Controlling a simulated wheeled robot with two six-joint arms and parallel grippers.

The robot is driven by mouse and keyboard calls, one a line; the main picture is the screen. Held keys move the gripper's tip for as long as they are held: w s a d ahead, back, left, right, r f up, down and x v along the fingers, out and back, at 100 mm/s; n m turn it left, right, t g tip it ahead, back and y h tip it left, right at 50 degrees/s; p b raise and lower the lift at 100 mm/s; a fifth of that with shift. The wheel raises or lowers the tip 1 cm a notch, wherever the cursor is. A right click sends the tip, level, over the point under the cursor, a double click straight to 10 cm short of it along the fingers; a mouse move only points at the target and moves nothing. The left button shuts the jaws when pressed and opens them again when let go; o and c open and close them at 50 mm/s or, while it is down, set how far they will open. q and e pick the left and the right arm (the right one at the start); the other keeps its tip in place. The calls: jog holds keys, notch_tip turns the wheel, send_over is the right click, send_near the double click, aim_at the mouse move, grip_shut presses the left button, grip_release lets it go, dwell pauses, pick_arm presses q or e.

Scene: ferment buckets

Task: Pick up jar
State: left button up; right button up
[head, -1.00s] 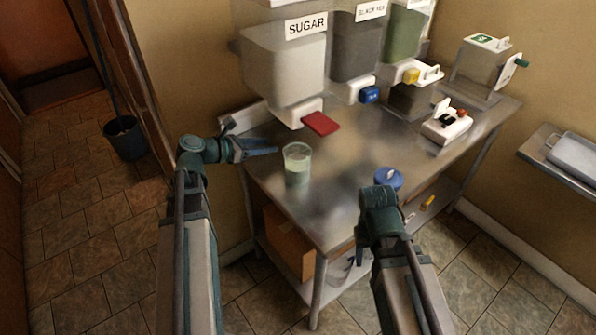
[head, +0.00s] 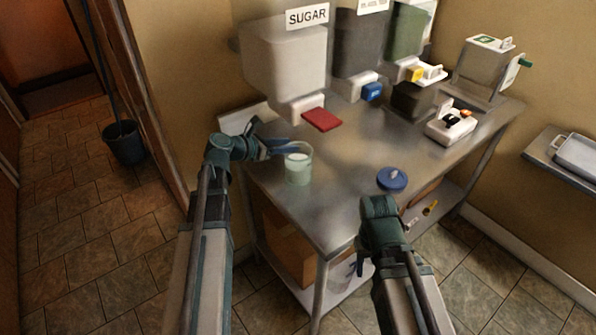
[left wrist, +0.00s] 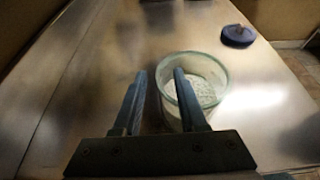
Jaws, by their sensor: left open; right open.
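The jar (head: 298,168) is a clear glass with pale greenish-white contents, upright on the steel table below the sugar dispenser. It also shows in the left wrist view (left wrist: 214,84), with its open top visible. My left gripper (head: 285,147) is open beside the jar, on its left. In the left wrist view, the right finger of my left gripper (left wrist: 158,82) overlaps the jar's left rim, and the left finger is clear of it. I cannot tell whether it touches the glass. My right gripper (head: 362,262) is low in front of the table's front edge, away from the jar.
A blue lid (head: 392,180) lies on the steel table (head: 335,205), right of the jar. The sugar dispenser (head: 285,60) with a red lever (head: 322,119) hangs behind the jar. A white device (head: 451,125) stands at the back right. The middle of the tabletop is clear.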

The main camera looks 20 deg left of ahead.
pick_arm(q)
grip_shut()
jog(key=shift+s, duration=0.1)
dwell(1.3)
